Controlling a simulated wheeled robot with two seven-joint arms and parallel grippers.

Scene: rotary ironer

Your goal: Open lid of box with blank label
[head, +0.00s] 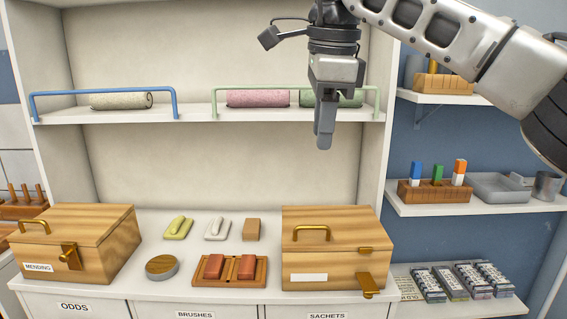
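The wooden box with a blank white label (308,278) is the right-hand box (335,258) on the counter. Its lid (340,222) is down and carries a brass handle (312,229). A brass latch piece (368,283) sticks out low at its front right, apart from a small brass catch (366,250) at the lid's edge. My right gripper (324,143) points down above the box, well clear of it, in front of the shelf. Its fingers are seen nearly edge-on, so the gap between them is unclear. My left gripper is not in view.
A second wooden box (105,235), labelled MENDING, stands at the left with its lid down. Between the boxes lie soaps or brushes, a round tin (162,267) and a wooden tray (230,283). The upper shelf (190,116) holds rolled cloths behind rails.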

